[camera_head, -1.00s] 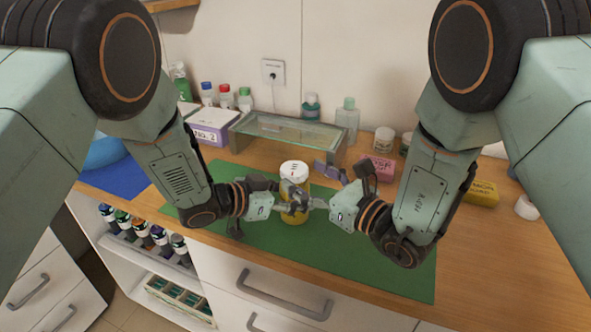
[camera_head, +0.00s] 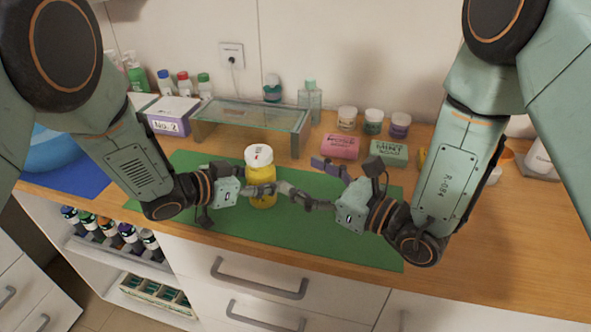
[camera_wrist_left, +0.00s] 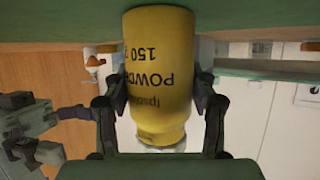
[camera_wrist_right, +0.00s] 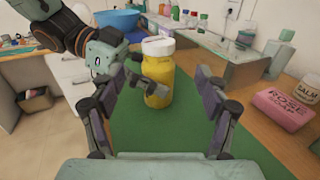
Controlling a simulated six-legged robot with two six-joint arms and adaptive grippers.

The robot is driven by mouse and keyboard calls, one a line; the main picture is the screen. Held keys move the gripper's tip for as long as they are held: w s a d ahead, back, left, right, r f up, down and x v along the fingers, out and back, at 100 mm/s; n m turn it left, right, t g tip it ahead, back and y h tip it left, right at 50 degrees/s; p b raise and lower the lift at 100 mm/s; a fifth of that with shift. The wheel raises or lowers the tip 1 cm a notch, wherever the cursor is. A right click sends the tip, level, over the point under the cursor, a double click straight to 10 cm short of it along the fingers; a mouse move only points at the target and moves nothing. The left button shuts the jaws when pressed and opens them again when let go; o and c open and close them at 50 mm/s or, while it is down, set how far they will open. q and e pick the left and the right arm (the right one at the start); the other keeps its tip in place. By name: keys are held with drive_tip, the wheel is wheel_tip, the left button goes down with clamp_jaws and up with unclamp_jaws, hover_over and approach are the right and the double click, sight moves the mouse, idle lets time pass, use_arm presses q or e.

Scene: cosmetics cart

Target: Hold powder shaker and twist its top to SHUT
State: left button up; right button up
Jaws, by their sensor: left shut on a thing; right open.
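The powder shaker (camera_head: 262,196) is a yellow bottle with a white top (camera_head: 259,156). It stands upright on the green mat (camera_head: 310,243). My left gripper (camera_head: 266,188) is shut on its yellow body. In the left wrist view the printed body (camera_wrist_left: 160,75) appears upside down between the two fingers. My right gripper (camera_head: 322,183) is open and empty, to the right of the shaker and apart from it. The right wrist view shows the shaker (camera_wrist_right: 158,92) ahead, between the open fingers, with its white top in full view. A small red mark shows on the top.
A glass shelf stand (camera_head: 250,126) is behind the mat. Pink soap (camera_head: 340,147), a green soap box (camera_head: 388,153) and small jars (camera_head: 347,118) stand at the back right. A white box (camera_head: 173,115) and a blue bowl (camera_head: 55,148) are at the left. The mat's right part is clear.

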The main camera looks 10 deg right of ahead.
sight(257, 151)
drive_tip(key=w+d+n+g+y, duration=0.3)
drive_tip(key=w+n+g+y, duration=0.1)
drive_tip(key=g, duration=0.1)
drive_tip(key=shift+n+g, duration=0.4)
drive_tip(key=shift+g, duration=0.2)
drive_tip(key=x, duration=1.2)
drive_tip(key=shift+a+r, duration=0.1)
drive_tip(key=shift+a, duration=0.2)
drive_tip(key=shift+c, duration=0.5)
drive_tip(key=shift+s, duration=0.1)
drive_tip(key=c, duration=1.1)
